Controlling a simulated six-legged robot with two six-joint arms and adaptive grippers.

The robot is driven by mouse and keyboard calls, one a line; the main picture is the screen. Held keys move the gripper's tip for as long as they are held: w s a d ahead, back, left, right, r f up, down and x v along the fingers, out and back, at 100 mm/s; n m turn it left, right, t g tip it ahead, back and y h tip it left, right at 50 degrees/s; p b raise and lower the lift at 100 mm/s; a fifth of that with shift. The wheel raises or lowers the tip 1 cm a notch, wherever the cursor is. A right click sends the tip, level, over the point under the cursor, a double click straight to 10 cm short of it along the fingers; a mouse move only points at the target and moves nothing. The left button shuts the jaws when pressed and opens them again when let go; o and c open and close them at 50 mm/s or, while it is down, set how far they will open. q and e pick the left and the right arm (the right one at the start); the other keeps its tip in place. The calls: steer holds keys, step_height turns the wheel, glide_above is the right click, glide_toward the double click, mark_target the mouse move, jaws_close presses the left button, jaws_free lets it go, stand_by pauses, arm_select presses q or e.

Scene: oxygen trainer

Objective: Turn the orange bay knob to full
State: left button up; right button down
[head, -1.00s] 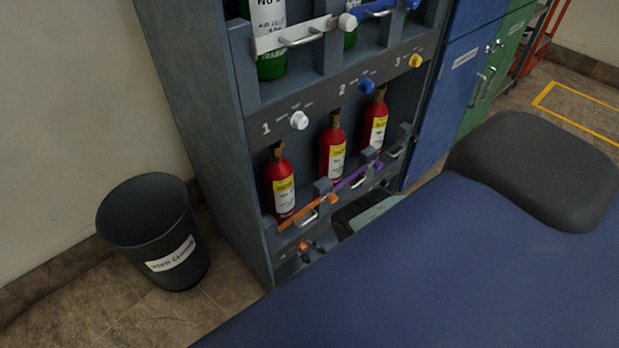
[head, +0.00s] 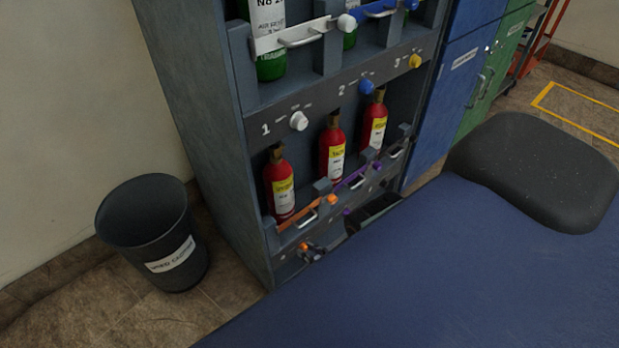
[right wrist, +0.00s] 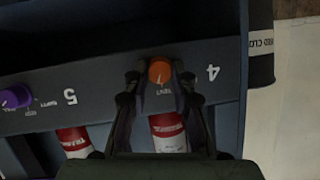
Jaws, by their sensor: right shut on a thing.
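The orange bay knob (right wrist: 160,71) is on the dark panel beside the number 4, which appears upside down in the right wrist view. My right gripper (right wrist: 159,80) has one finger on each side of the knob and is shut on it. In the head view the orange knob (head: 304,246) is small and low on the rack, partly hidden by my right gripper (head: 311,252). A pale mark shows on the knob's face; its exact setting is too small to read. My left gripper is not in view.
Red bottles (head: 281,188) stand behind an orange bar (head: 300,214) above the knob. A purple knob (right wrist: 15,97) is beside the number 5. A blue padded surface (head: 450,270) lies close in front of the rack. A black bin (head: 150,235) stands left.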

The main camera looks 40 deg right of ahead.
steer(key=shift+d+m+y, duration=0.1)
steer(key=shift+m+y, duration=0.4)
steer(key=shift+m, duration=0.3)
steer(key=c, duration=1.1)
jaws_free()
steer(key=v, duration=1.2)
steer(key=shift+d+f, duration=0.1)
